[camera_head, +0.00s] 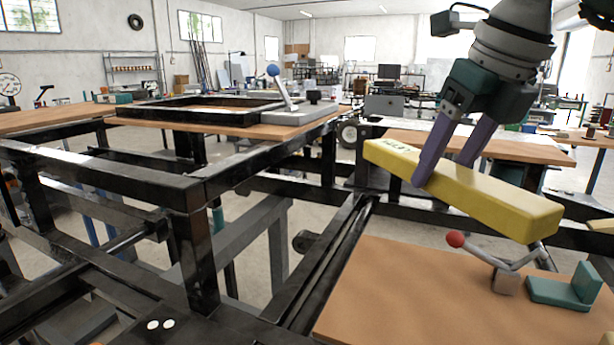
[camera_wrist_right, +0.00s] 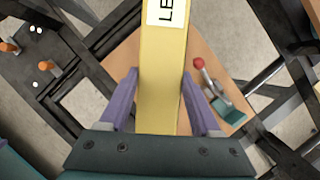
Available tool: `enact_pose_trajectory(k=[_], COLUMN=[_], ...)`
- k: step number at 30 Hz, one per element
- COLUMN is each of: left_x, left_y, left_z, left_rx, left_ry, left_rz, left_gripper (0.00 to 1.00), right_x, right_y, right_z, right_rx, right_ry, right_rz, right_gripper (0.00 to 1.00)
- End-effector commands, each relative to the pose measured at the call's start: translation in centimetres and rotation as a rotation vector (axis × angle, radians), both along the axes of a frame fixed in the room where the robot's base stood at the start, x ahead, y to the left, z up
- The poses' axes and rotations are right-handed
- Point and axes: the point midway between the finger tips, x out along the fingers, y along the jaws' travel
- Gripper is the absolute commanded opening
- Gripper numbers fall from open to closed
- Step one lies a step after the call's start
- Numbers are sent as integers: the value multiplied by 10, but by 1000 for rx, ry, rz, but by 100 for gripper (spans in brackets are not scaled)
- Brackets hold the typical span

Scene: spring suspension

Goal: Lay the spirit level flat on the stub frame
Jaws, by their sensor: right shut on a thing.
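The spirit level is a long yellow bar (camera_head: 500,200) with a white label marked with dark letters near one end. My right gripper (camera_head: 443,172) is shut on it, one purple finger on each side, and holds it in the air. In the head view the bar slopes down to the right, over the wooden board at the lower right. It also shows in the right wrist view (camera_wrist_right: 161,60) between the fingers. Black steel tube framing (camera_head: 140,180), which I take for the stub frame, stands left of the held bar. My left gripper is not in view.
The wooden board (camera_head: 400,295) below carries a lever with a red knob (camera_head: 455,239) and a green angled block (camera_head: 565,291). Another board at the back holds a flat black frame (camera_head: 190,117) and a blue-knobbed lever (camera_head: 273,70). Open gaps lie between the black tubes.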

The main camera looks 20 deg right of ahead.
Motion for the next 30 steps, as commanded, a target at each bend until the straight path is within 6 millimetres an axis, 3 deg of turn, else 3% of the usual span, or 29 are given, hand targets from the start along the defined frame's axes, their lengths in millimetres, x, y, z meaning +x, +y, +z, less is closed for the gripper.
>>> enact_pose_trajectory(k=[1, 6, 11, 20, 30], left_x=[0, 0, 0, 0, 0], left_y=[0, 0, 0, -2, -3], left_z=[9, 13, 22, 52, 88], left_rx=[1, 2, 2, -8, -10], left_ry=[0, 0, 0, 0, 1], left_rz=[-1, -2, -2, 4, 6], left_gripper=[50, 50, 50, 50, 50], right_x=[0, -1, -3, -15, -38], right_y=[-3, -6, 8, 66, 122], right_z=[11, 18, 22, 43, 90], right_rx=[-1, 0, -1, 5, 0], right_ry=[-2, 0, 1, -5, -5], right_rz=[-3, 10, 171, 916, 1914], right_gripper=[0, 0, 0, 0, 0])
